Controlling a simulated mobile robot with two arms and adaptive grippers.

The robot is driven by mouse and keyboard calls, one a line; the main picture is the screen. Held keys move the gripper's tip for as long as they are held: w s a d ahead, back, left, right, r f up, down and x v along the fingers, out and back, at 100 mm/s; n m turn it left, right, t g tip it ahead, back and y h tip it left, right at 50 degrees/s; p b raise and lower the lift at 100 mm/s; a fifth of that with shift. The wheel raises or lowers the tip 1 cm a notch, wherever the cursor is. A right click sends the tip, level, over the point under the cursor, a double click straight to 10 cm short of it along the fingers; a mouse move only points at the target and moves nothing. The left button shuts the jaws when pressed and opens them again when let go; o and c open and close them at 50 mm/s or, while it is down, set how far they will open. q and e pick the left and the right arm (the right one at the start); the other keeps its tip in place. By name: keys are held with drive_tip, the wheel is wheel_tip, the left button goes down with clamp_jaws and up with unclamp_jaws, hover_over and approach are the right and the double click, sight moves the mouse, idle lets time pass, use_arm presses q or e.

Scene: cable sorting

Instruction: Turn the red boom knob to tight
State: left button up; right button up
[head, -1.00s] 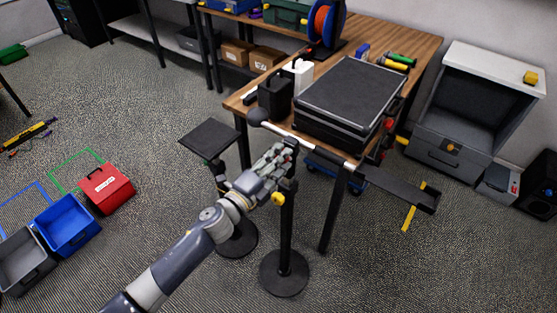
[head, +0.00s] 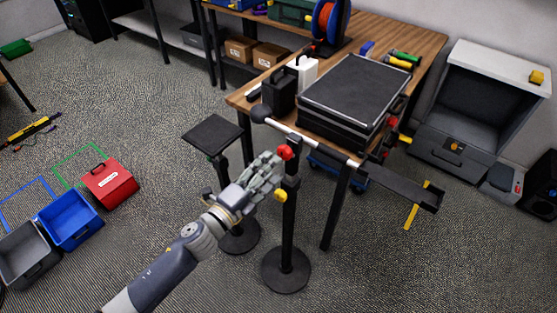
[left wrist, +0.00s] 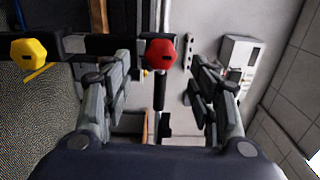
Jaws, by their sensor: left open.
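The red boom knob (head: 285,152) sits at the top of a black stand (head: 289,215), where the boom (head: 325,146) crosses. My right gripper is not in view.
A wooden table (head: 405,38) holds a black case (head: 355,92) and a cable spool (head: 327,22) behind the boom. A second black stand with a flat top (head: 212,135) is left of the gripper.

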use_arm(q)
drive_tip(key=v, duration=0.6)
idle(0.4)
